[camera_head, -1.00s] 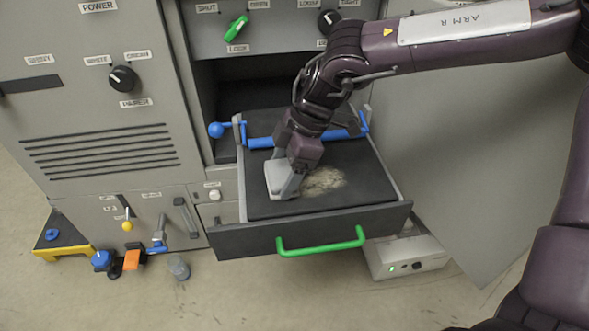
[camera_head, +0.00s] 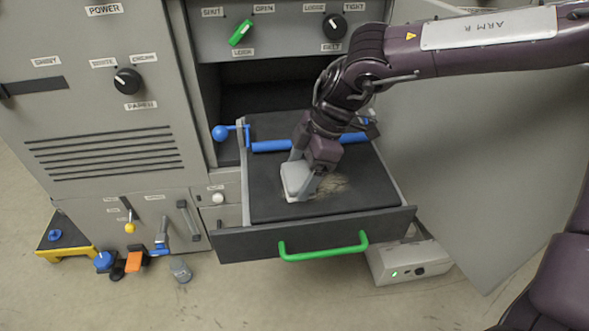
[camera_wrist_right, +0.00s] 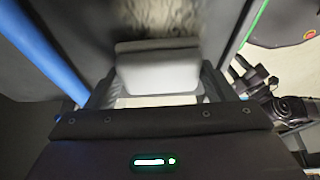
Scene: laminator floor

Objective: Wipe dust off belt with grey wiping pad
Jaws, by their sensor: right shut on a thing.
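The grey wiping pad (camera_head: 294,178) is pale and blocky and rests on the black belt (camera_head: 283,209) in the pulled-out drawer. My right gripper (camera_head: 304,182) is shut on the pad and comes down onto it from above. In the right wrist view the pad (camera_wrist_right: 158,72) sits between the two fingers. A tan dust patch (camera_head: 334,184) lies on the belt just right of the pad, partly hidden by the gripper. My left gripper is not in view.
The drawer's front has a green handle (camera_head: 323,246). A blue bar (camera_head: 268,146) crosses the belt behind the pad, with a blue knob (camera_head: 219,133) at its left. The open cabinet door (camera_head: 470,180) stands to the right. A small grey box (camera_head: 409,262) is on the floor below.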

